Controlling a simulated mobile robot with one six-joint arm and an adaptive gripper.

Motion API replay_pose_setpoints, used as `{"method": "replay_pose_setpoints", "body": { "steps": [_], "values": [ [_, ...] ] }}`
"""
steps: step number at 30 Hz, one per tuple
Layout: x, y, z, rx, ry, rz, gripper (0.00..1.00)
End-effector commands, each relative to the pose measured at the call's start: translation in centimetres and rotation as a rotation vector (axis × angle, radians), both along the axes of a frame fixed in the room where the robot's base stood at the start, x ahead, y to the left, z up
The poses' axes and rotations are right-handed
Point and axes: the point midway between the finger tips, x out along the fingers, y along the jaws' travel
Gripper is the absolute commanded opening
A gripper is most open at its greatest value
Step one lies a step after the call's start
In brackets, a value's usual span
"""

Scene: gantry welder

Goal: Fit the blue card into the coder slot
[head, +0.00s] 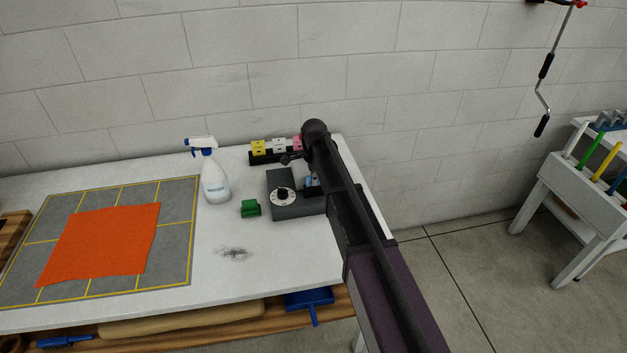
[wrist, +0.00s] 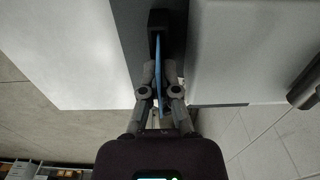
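The coder (head: 290,208) is a dark grey box with a round white dial on the table, partly hidden behind my arm in the head view. In the wrist view a black block (wrist: 158,18) stands on a dark grey surface that looks like the coder. The blue card (wrist: 160,78) shows edge-on as a thin blue strip between the fingers of my gripper (wrist: 159,72). Its far end reaches the black block; I cannot tell whether it is inside a slot. A small blue patch of the card (head: 310,181) shows beside the coder in the head view.
A green block (head: 250,208) and a spray bottle (head: 215,180) stand left of the coder. A rack with yellow, white and pink cards (head: 260,147) is behind it. An orange cloth (head: 100,245) lies on a grey mat (head: 180,225).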

Motion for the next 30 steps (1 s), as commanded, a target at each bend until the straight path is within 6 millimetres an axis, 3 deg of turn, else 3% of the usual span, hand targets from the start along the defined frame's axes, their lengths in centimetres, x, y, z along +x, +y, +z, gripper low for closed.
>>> {"method": "replay_pose_setpoints", "body": {
  "steps": [2,3,7,8,22,30],
  "values": [
    [0.0,0.0,-0.2,0.000,0.000,0.000,0.00],
    [0.0,0.0,-0.2,0.000,0.000,0.000,0.05],
    [0.0,0.0,-0.2,0.000,0.000,0.000,0.43],
    [0.0,0.0,-0.2,0.000,0.000,0.000,0.49],
    [0.0,0.0,0.0,0.000,0.000,0.001,0.49],
    [0.0,0.1,1.2,0.000,0.000,0.001,0.49]
  ]
}}
